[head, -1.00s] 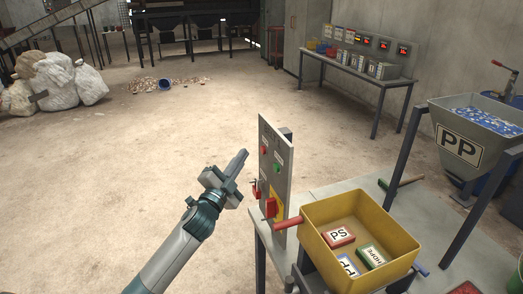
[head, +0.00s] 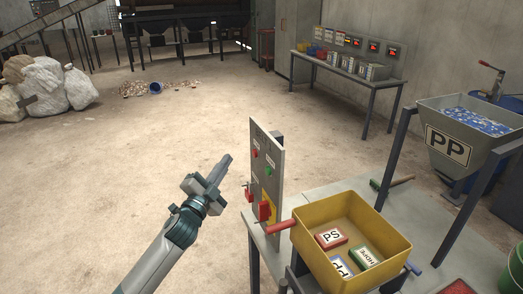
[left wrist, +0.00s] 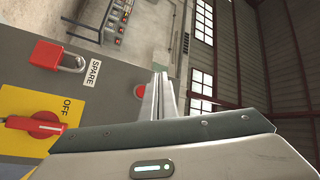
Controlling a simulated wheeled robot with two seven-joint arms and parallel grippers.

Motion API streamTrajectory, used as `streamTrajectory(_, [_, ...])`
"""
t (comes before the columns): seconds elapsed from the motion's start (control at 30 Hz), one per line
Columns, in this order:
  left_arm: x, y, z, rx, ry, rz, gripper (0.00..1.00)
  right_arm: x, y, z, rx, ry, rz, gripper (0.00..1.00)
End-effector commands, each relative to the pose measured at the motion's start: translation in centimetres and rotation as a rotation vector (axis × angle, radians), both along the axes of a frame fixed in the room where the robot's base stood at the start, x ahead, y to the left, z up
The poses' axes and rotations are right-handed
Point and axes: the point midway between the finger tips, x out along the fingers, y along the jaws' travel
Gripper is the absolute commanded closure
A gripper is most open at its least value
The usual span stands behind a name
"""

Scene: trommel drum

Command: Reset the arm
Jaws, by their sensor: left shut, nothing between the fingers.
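My left gripper (head: 222,170) is shut and empty in the head view, held in the air to the left of an upright grey control panel (head: 266,150). The panel carries a green button (head: 269,171), a red button (head: 255,152) and a red rotary switch (head: 265,210) on a yellow plate. In the left wrist view the shut fingers (left wrist: 162,88) point up past the panel's edge. That view also shows the red switch handle (left wrist: 35,125) beside the word OFF, and a red padlock (left wrist: 58,57) beside a SPARE label. My right gripper is not in view.
A yellow bin (head: 370,219) with PS, HDPE and PP blocks stands on the grey table right of the panel. White sacks (head: 40,88) lie at the far left. The floor left of the panel is clear.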

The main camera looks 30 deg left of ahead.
Motion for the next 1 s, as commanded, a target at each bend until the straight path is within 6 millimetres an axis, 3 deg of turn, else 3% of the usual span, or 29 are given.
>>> streamTrajectory(0.27, [0.1,0.0,-0.5,-0.004,0.007,0.001,1.0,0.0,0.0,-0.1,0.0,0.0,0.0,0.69])
streamTrajectory(0.37, [0.2,0.2,-2.0,-0.017,0.029,0.004,1.0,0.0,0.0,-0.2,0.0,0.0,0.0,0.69])
streamTrajectory(0.47, [0.5,0.4,-4.9,-0.043,0.073,0.009,1.0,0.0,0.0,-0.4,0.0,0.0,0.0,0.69])
streamTrajectory(0.57, [0.6,0.7,-9.4,-0.082,0.139,0.017,1.0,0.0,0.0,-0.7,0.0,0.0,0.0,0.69])
streamTrajectory(0.77, [-0.3,0.8,-21.3,-0.184,0.313,0.043,1.0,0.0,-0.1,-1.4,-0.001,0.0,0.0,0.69])
streamTrajectory(1.0, [-4.2,0.0,-36.1,-0.311,0.532,0.085,1.0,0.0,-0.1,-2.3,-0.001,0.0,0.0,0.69])
